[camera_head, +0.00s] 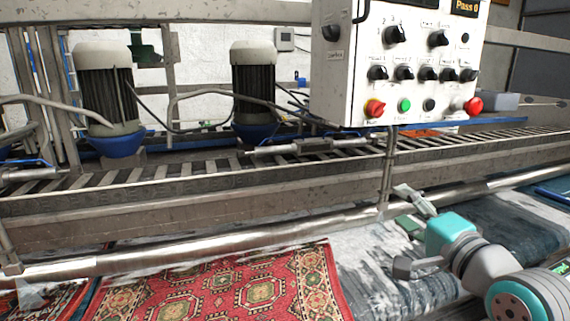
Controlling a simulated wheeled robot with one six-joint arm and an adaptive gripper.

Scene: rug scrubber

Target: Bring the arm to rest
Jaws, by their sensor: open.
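My arm comes in from the lower right corner, with grey and teal links. My gripper (403,207) is at its end, just left of the teal wrist block. It is small in the picture; its fingers are apart and nothing shows between them. It is below the control box (400,62) and beside the box's thin metal post, in front of the long steel roller bar. I cannot tell the exact gap to the post or bar. The grey and dark wet rug (375,265) lies behind and below the arm, which hides part of it.
The control box carries several black knobs, a green button and red buttons (473,106). A red patterned rug (225,290) lies at the lower left. The steel roller bar (200,246) crosses the machine. Two motors (255,80) with blue bases stand behind the slatted rail.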

